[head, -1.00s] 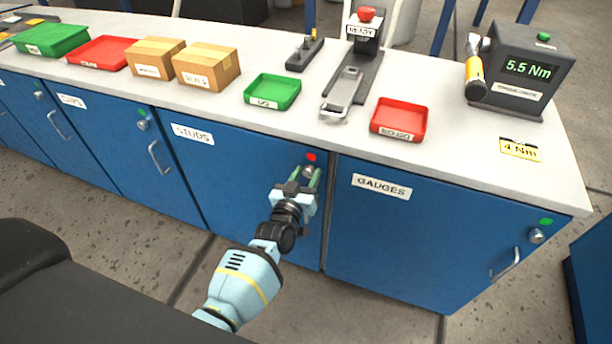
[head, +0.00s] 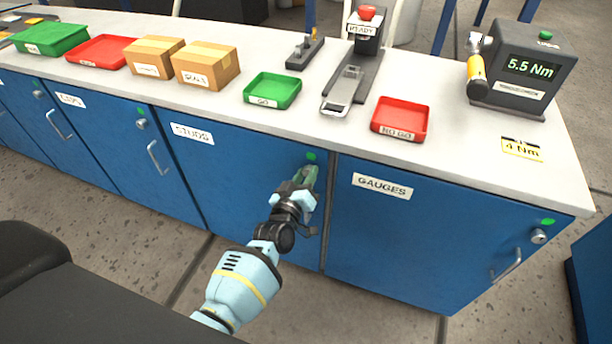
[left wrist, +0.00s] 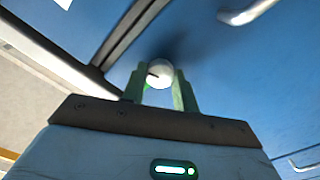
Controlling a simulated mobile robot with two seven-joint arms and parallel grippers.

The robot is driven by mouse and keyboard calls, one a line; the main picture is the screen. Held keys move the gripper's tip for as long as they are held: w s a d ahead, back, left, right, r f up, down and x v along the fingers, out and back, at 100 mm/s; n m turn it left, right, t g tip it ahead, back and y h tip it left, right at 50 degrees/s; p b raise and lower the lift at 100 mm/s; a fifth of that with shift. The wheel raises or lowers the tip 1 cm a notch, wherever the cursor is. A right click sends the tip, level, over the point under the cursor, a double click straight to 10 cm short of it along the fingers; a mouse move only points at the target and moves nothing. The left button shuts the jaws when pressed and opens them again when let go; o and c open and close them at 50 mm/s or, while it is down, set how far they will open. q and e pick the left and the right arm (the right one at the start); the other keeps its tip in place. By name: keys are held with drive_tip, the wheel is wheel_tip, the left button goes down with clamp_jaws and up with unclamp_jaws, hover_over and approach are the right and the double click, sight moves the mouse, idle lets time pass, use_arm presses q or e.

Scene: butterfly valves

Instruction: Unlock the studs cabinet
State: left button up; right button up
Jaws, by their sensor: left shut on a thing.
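The studs cabinet (head: 228,190) is a blue door with a STUDS label (head: 192,133). An indicator light (head: 311,156) at its upper right corner is green. My left gripper (head: 308,176) is at that corner, just below the light. In the left wrist view its green fingers (left wrist: 158,88) are shut on a round silver lock knob (left wrist: 159,73) with a dark slot. The cabinet's bar handle (left wrist: 250,12) shows in the left wrist view, apart from the fingers. The door looks closed. My right gripper is not in view.
The gauges cabinet (head: 400,235) adjoins on the right. The caps cabinet (head: 110,150) is on the left. The worktop (head: 225,105) above holds boxes, trays, a press and a torque tester (head: 520,70). The floor in front is open.

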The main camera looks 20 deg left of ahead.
use_arm(q)
drive_tip(key=n, duration=0.3)
drive_tip(key=shift+f+n+b, duration=0.15)
drive_tip(key=shift+n+b, duration=0.2)
drive_tip(key=shift+n, duration=0.05)
drive_tip(key=n, duration=0.2)
drive_tip(key=shift+n+b, duration=0.3)
drive_tip(key=shift+n, duration=0.1)
drive_tip(key=n+b, duration=0.1)
drive_tip(key=n, duration=0.4)
drive_tip(key=shift+n, duration=0.3)
drive_tip(key=shift+n+b, duration=0.35)
drive_tip(key=shift+n, duration=0.45)
drive_tip(key=o, duration=1)
drive_tip(key=shift+s, duration=0.15)
drive_tip(key=shift+s+a, duration=0.2)
drive_tip(key=shift+s, duration=3.55)
